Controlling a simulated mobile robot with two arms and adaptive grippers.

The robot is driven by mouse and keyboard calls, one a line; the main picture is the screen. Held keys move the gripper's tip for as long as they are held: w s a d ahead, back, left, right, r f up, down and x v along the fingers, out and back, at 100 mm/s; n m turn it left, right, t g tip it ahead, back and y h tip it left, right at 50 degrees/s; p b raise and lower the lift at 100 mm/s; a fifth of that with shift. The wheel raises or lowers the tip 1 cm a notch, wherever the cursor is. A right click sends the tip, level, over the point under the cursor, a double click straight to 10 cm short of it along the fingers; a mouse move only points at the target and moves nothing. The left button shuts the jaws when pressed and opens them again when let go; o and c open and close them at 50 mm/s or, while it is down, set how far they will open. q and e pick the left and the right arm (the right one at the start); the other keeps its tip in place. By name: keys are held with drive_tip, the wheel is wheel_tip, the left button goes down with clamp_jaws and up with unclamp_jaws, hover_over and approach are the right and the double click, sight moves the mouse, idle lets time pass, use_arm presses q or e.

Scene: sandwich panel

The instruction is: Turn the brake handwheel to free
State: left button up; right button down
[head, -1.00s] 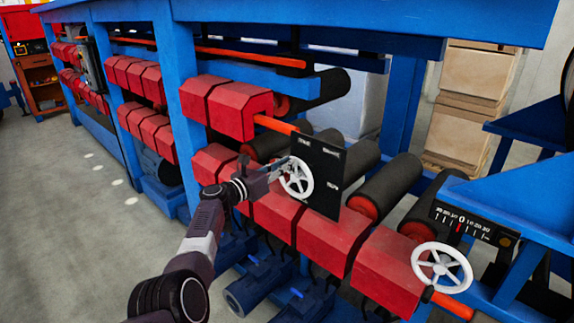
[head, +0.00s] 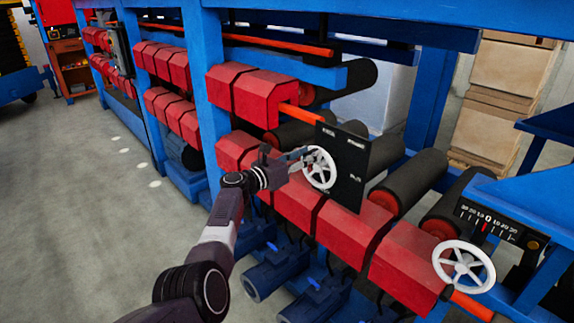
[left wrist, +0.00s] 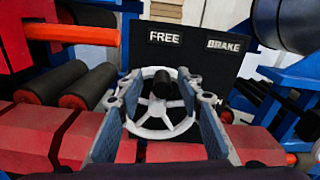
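The white spoked brake handwheel (head: 319,167) stands in front of a black panel (head: 352,165). In the left wrist view, the panel (left wrist: 196,58) reads FREE on the left and BRAKE on the right. My left gripper (head: 302,154) is at the wheel. In the left wrist view, the fingers of the left gripper (left wrist: 163,100) are spread wide, one at each side of the handwheel (left wrist: 152,124). I cannot tell whether they touch the rim. A dark knob (left wrist: 162,82) shows at the wheel's upper middle. My right gripper is not in view.
A second white handwheel (head: 463,267) sits at the lower right, below a numbered scale (head: 487,219). Red blocks (head: 337,230) and dark rollers (head: 402,182) lie around the panel. A blue frame (head: 204,115) stands behind; the grey floor (head: 80,220) at left is clear.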

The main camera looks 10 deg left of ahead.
use_arm(q)
drive_tip(key=v, duration=1.1)
idle(0.3)
drive_tip(key=s+a+f+m+g+y+b, duration=0.1)
drive_tip(key=s+f+m+g+y, duration=0.2)
drive_tip(key=s+f, duration=0.85)
drive_tip(key=s+f+m+g+y+b, duration=0.15)
drive_tip(key=f+m, duration=0.35)
drive_tip(key=f, duration=1.6)
drive_tip(key=s+a+f+m+g+y, duration=0.1)
drive_tip(key=s+f+m+g+y, duration=0.2)
drive_tip(key=s+f, duration=0.85)
drive_tip(key=s+a+f+m+g+y, duration=0.1)
drive_tip(key=s+f+m, duration=0.35)
drive_tip(key=f, duration=0.35)
drive_tip(key=s+a+f+m+g, duration=0.1)
drive_tip(key=s+f+m, duration=0.3)
drive_tip(key=f, duration=0.5)
drive_tip(key=s+f+m+g, duration=0.1)
drive_tip(key=s+f+m, duration=0.3)
drive_tip(key=s, duration=0.8)
drive_tip(key=s+a+f+m+g+y+b, duration=0.1)
drive_tip(key=s+f+m, duration=0.3)
drive_tip(key=s, duration=0.8)
drive_tip(key=s+a+f+m+g+y+b, duration=0.1)
drive_tip(key=s+f+m, duration=0.3)
drive_tip(key=s, duration=0.8)
drive_tip(key=shift+a+f+m+g, duration=0.25)
drive_tip(key=shift+m+g, duration=0.3)
drive_tip(key=shift+m, duration=0.3)
